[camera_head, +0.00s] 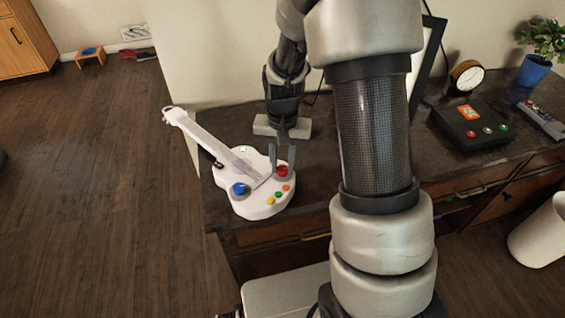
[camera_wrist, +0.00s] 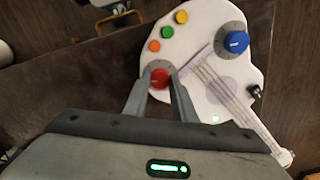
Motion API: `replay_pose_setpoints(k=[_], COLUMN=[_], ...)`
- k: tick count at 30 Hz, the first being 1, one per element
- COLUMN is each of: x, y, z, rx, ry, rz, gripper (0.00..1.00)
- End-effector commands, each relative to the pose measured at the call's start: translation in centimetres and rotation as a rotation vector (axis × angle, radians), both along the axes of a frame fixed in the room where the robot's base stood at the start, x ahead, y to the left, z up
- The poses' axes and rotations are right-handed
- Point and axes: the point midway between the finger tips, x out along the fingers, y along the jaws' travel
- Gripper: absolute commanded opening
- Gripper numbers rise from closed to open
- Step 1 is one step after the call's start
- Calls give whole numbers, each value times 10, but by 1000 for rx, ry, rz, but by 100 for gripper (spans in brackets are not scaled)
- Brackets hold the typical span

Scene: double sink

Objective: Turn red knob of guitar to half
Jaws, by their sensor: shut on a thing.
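The white toy guitar (camera_head: 262,202) lies on the dark desk near its front left corner, its neck pointing to the back left. Its red knob (camera_head: 282,171) sits near the guitar's right edge, and it also shows in the wrist view (camera_wrist: 160,78). My gripper (camera_head: 282,168) points down at the red knob, with a fingertip on each side of it, shut on it. In the wrist view the fingers (camera_wrist: 160,84) flank the knob, which partly shows between them. A blue knob (camera_head: 240,188) sits to the left on the guitar body. Any mark on the red knob is too small to read.
Small orange, green and yellow buttons (camera_head: 278,195) lie close to the red knob. A black box with buttons (camera_head: 470,128), a clock (camera_head: 466,76) and a potted plant (camera_head: 535,68) stand farther right on the desk. Open floor (camera_head: 100,200) lies to the left.

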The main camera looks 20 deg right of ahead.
Motion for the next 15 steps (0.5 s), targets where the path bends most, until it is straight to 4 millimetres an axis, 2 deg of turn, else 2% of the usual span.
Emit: replay_pose_setpoints(k=[8, 9, 12, 15], x=[0, 0, 0, 0], y=[0, 0, 0, 0], z=[0, 0, 0, 0], rx=[0, 0, 0, 0], ry=[0, 0, 0, 0], rz=[1, 1, 1, 1], gripper=[2, 31, 43, 43])
